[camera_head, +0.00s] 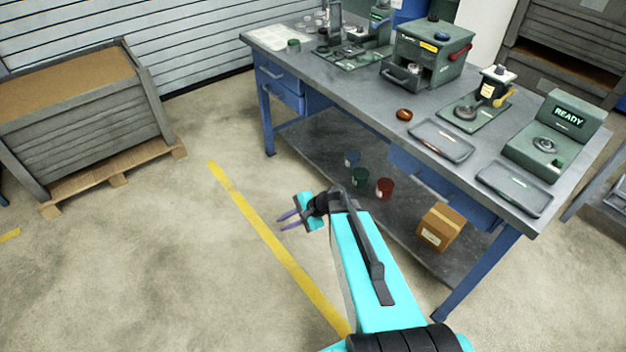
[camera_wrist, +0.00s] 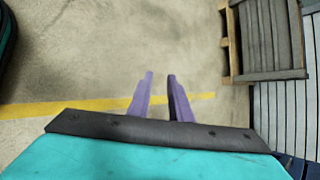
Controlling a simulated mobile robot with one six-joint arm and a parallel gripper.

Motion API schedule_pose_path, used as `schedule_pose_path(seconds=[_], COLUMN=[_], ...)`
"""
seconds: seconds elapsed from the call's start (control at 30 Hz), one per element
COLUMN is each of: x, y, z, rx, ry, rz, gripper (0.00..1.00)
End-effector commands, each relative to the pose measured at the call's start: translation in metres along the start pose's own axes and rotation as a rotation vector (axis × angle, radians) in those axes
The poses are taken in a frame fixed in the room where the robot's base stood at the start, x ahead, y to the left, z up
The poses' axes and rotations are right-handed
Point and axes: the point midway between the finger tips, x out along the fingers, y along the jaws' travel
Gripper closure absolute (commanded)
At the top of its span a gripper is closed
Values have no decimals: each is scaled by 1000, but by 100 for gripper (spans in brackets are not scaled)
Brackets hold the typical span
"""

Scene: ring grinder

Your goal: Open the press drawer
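The press looks to be the green box-shaped machine (camera_head: 432,50) on the workbench, with a red lever on its right side and a yellow label. A dark drawer handle (camera_head: 402,78) sticks out low on its front left; I cannot tell surely whether the drawer is fully shut. My gripper (camera_head: 280,222) is open and empty, over the floor in front of the bench, well away from and lower in the picture than the press. In the wrist view, its two purple fingers (camera_wrist: 160,78) stand apart with only floor between them. The press is not in the wrist view.
The workbench (camera_head: 340,85) also carries a green READY station (camera_head: 560,135), trays (camera_head: 441,142), and a copper-coloured ring (camera_head: 404,114). Cups and a cardboard box (camera_head: 440,227) are on its lower shelf. A large crate (camera_head: 80,120) stands left. The floor between is clear.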

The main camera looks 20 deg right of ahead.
Motion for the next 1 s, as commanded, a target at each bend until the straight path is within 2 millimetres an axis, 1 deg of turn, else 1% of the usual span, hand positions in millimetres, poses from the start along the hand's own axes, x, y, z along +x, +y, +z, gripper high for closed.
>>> schedule_pose_path(seconds=[0.03, 0.07, 0.1, 0.17, 0.2, 0.27, 0.3, 0.37, 0.4, 0.47, 0.5, 0.6, 0.7, 0.8, 0.9, 0.93, 1.0], x=[22, 31, 43, 58, 66, 77, 82, 86, 88, 87, 84, 71, 55, 39, 28, 22, 17], y=[29, 43, 64, 96, 117, 150, 172, 206, 228, 262, 284, 328, 358, 375, 381, 382, 384], z=[13, 20, 28, 40, 47, 57, 62, 69, 73, 77, 78, 77, 70, 63, 56, 49, 44], rx=[-39, -62, -98, -153, -194, -257, -300, -373, -425, -506, -565, -706, -836, -940, -1017, -1030, -1050], ry=[-14, -21, -31, -44, -53, -68, -78, -95, -108, -131, -146, -188, -231, -271, -305, -312, -323], rz=[64, 99, 149, 224, 275, 354, 407, 490, 546, 635, 695, 833, 950, 1035, 1087, 1095, 1107], gripper=[82, 82, 82, 82, 82, 82, 82, 82, 82, 82, 82, 82, 82, 82, 82, 82, 82])
